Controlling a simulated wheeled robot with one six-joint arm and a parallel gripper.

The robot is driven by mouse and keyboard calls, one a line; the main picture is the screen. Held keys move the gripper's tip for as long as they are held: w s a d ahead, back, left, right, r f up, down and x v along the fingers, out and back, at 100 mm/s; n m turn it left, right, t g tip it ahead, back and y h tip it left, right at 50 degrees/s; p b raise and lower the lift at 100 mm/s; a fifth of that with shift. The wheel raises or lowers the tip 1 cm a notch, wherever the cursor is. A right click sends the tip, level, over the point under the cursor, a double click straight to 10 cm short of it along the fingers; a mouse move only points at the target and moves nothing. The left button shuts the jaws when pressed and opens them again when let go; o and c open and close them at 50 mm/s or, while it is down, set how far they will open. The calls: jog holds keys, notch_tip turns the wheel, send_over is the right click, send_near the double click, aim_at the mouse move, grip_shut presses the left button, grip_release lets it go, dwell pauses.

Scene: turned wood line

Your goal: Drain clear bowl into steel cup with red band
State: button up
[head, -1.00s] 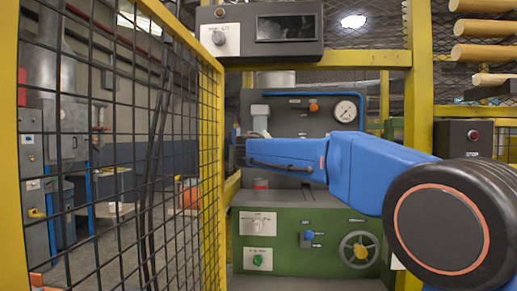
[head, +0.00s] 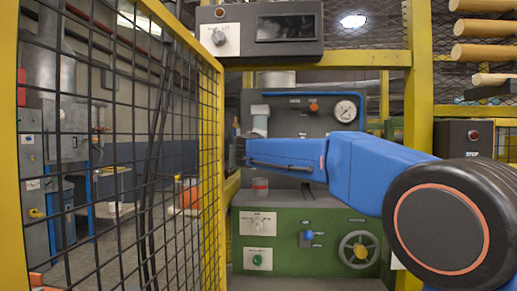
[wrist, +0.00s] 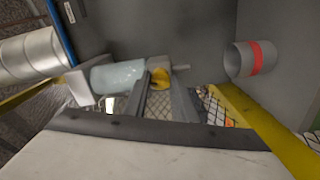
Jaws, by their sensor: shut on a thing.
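The clear bowl (wrist: 118,76) is pale and bluish, and hangs under a light grey filter head (head: 259,109). It also shows in the head view (head: 260,126), just above my gripper. In the wrist view, which is rolled sideways, my gripper (wrist: 160,86) is shut on a yellow knob (wrist: 160,77) at the bowl's bottom end. A short grey spout (wrist: 182,67) points from there towards the steel cup with a red band (wrist: 250,58). The cup stands apart below, on the machine ledge (head: 260,186). I cannot tell the liquid level in either.
A grey panel with a gauge (head: 346,111) stands behind my arm. The green cabinet (head: 300,240) below carries switches and a handwheel (head: 358,249). A yellow-framed mesh fence (head: 120,150) stands close on the left. A yellow post (head: 420,90) rises on the right.

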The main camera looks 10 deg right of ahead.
jog(key=n, duration=1.2)
jog(key=shift+f, duration=0.15)
jog(key=shift+n, duration=0.3)
jog(key=o, duration=1)
jog(key=shift+o, duration=0.2)
jog(key=v, duration=1.7)
jog(key=shift+s, duration=0.2)
